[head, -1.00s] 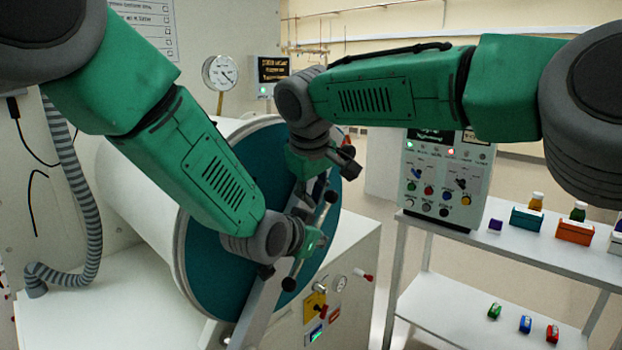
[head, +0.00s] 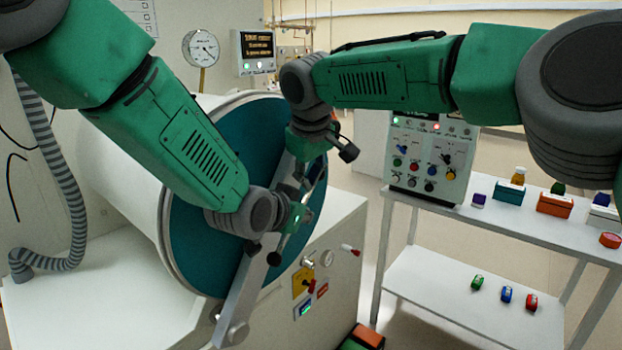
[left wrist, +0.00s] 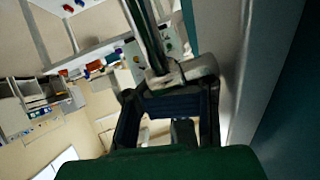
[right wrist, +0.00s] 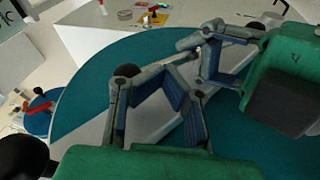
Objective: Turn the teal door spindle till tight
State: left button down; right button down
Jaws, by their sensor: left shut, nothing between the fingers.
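The round teal door (head: 205,225) closes the end of a white cylinder. A grey bar (head: 243,300) crosses its face at a slant. The spindle (head: 281,246), with thin arms and black knobs, stands out from the bar and is partly hidden by my grippers. My left gripper (head: 299,218) is shut and empty, close to the spindle arms. My right gripper (head: 309,174) is just above it, over the upper spindle; its fingers show in the right wrist view (right wrist: 163,70) in front of the door and bar. I cannot tell whether they hold a spindle arm.
A white two-shelf cart (head: 440,225) at the right carries a control box (head: 425,165) and small coloured boxes. A pressure gauge (head: 201,47) and a small display (head: 255,50) stand behind the cylinder. A ribbed hose (head: 60,165) hangs at left. Both forearms run close together before the door.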

pick_arm(q)
jog(key=shift+w+a+r, duration=0.1)
jog(key=shift+w+a, duration=0.1)
jog(key=shift+a, duration=0.15)
jog(key=c, duration=1.9)
grip_release()
